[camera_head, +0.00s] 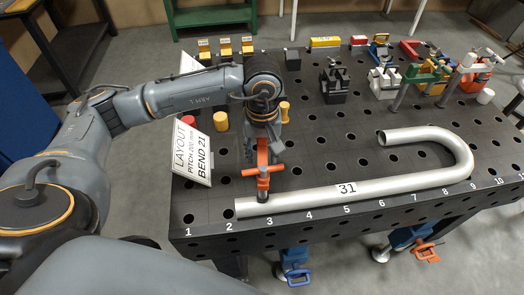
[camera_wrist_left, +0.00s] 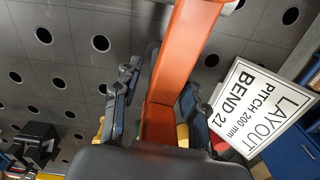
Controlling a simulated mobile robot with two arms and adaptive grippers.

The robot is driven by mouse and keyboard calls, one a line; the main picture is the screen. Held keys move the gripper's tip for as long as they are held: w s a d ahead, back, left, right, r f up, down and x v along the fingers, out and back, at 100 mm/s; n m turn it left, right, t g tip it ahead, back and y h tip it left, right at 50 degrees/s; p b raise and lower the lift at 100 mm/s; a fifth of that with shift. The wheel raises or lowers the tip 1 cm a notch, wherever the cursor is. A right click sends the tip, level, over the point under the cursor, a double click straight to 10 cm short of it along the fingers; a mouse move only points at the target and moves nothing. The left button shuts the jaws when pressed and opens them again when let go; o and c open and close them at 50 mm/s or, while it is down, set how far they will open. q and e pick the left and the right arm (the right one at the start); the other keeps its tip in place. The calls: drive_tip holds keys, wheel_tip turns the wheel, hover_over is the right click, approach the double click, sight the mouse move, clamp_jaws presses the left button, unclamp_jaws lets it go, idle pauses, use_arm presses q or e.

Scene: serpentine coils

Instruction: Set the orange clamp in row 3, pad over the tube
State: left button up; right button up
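The orange clamp (camera_head: 262,156) stands upright at the front left of the table, near the number 3. Its dark pad end (camera_head: 262,195) appears over the silver U-shaped tube (camera_head: 310,195), which is marked 31; I cannot tell whether it touches. My left gripper (camera_head: 262,128) is at the clamp's upper part. In the left wrist view the clamp's orange bar (camera_wrist_left: 170,80) runs between the two fingers of my left gripper (camera_wrist_left: 160,95), which look closed around it. The clamp's base is mostly hidden. My right gripper is not in view.
The black perforated table (camera_head: 330,165) has row numbers along its front edge. A layout sign (camera_head: 192,152) stands at left. A black clamp (camera_head: 334,82), a white clamp (camera_head: 384,80) and a green one (camera_head: 425,75) stand at the back right. Yellow (camera_head: 221,120) and red cylinders are near the sign.

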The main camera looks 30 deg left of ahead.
use_arm(q)
wheel_tip(320, 180, up, 12)
drive_tip(key=shift+r, duration=0.1)
idle(0.6)
